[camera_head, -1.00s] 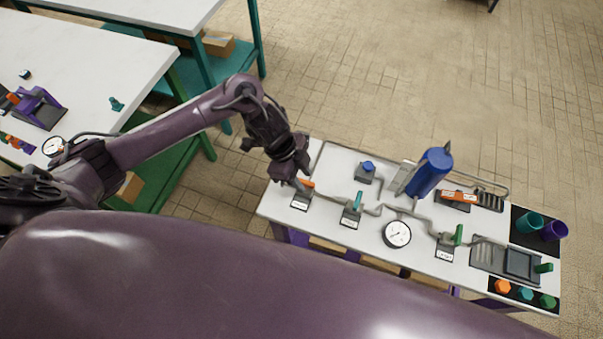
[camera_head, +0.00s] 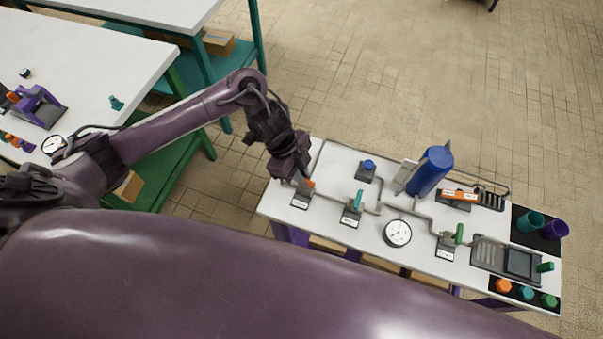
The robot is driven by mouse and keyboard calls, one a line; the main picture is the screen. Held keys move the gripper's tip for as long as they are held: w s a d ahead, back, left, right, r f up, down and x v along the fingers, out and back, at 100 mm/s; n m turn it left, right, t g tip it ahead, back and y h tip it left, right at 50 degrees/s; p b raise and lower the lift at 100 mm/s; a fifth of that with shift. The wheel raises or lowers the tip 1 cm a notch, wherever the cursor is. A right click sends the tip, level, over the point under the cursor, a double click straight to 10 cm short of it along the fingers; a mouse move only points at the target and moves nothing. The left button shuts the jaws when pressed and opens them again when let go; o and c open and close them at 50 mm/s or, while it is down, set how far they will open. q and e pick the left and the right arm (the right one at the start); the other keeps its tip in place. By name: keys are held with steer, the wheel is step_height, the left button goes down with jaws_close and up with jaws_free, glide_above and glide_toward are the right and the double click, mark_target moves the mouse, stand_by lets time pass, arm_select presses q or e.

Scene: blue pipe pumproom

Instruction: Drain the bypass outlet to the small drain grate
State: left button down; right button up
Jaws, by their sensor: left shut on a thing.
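My left gripper (camera_head: 303,180) is at the left end of the pipe bench, shut on the orange valve handle (camera_head: 309,184); the fingers hide most of the handle. Its grey labelled base (camera_head: 301,201) stands below. A teal valve handle (camera_head: 358,199) and a green valve handle (camera_head: 458,233) stand further right along the grey pipe (camera_head: 420,216). A dark slotted grate (camera_head: 491,200) lies at the back right, and a larger slotted grey plate (camera_head: 489,254) lies nearer. I cannot tell which outlet is the bypass. My right gripper is out of view.
A blue tank (camera_head: 431,172) stands at the back of the bench, with a round gauge (camera_head: 397,233) in front. Teal (camera_head: 529,223) and purple (camera_head: 554,230) cups stand at the right end. Other white tables (camera_head: 75,65) are at the left.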

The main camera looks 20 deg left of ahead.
arm_select(q)
steer(key=m, duration=0.2)
steer(key=m+g, duration=0.1)
steer(key=shift+w+d+r, duration=0.1)
steer(key=shift+w, duration=0.15)
steer(key=m+g+y, duration=0.1)
steer(key=m, duration=0.3)
steer(key=shift+w+r+p, duration=0.1)
steer(key=shift+w+p, duration=0.05)
steer(key=shift+p, duration=0.2)
steer(key=m+g+y, duration=0.1)
steer(key=m, duration=0.1)
steer(key=shift+w+d+m, duration=0.1)
steer(key=shift+d+m, duration=0.05)
steer(key=shift+m, duration=0.15)
steer(key=m+y, duration=0.1)
steer(key=m, duration=0.2)
steer(key=shift+d+m+g, duration=0.15)
steer(key=shift+m+g, duration=0.15)
steer(key=shift+d+m+y, duration=0.15)
steer(key=shift+m+y, duration=0.65)
steer(key=shift+m, duration=1)
steer(key=c, duration=1.5)
jaws_free()
